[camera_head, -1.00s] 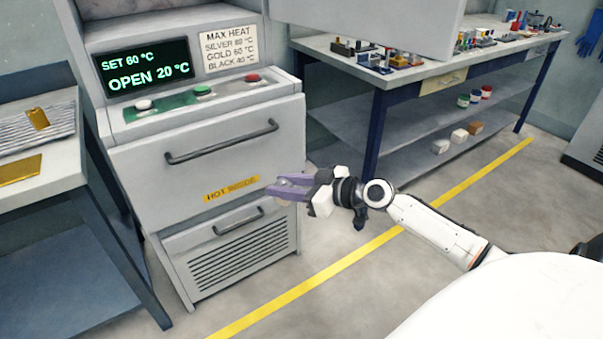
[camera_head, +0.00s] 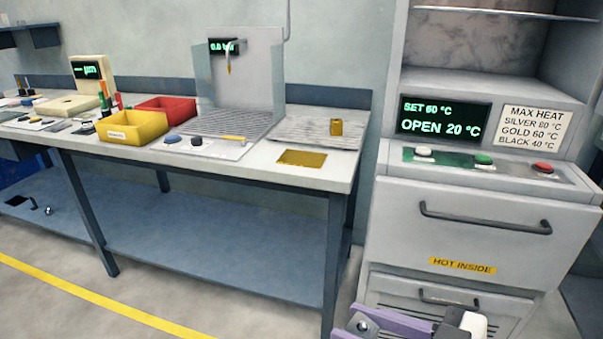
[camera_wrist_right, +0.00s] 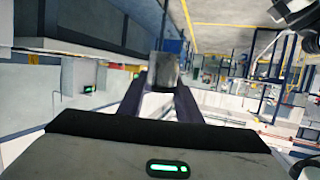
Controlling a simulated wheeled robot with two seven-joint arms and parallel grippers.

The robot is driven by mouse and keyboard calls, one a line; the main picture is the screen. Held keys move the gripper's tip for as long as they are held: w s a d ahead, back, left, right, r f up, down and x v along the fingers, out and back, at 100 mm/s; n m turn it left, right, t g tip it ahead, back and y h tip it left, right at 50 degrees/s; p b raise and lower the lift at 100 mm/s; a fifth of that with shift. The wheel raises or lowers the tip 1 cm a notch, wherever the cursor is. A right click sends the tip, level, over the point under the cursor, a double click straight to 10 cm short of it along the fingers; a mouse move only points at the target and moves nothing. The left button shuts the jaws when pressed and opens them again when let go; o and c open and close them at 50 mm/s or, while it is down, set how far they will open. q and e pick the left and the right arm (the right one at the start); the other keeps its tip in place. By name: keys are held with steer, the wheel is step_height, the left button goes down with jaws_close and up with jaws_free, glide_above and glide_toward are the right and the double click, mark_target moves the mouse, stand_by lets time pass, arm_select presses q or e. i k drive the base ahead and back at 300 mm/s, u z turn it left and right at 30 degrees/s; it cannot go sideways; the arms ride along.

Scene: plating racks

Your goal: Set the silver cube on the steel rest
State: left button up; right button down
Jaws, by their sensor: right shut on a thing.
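My right gripper (camera_head: 362,322), with purple fingers, shows at the bottom edge of the head view, in front of the oven. In the right wrist view its fingers (camera_wrist_right: 160,88) are shut on the silver cube (camera_wrist_right: 164,70), held at the tips. A second ribbed plate (camera_head: 205,121) lies under the clear-sided stand, so I cannot tell for certain which is the rest. My left gripper is out of view.
The oven (camera_head: 480,220) has its drawer front shut and reads OPEN 20 °C. A flat gold plate (camera_head: 302,158) lies at the bench's front edge. A yellow bin (camera_head: 131,128) and red bin (camera_head: 168,108) stand farther left. The floor before the bench is clear.

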mark_target(298, 130)
steer(key=u, duration=0.4)
steer(key=i, duration=0.6)
steer(key=u, duration=1.4)
steer(key=i, duration=1.6)
steer(key=z, duration=1.8)
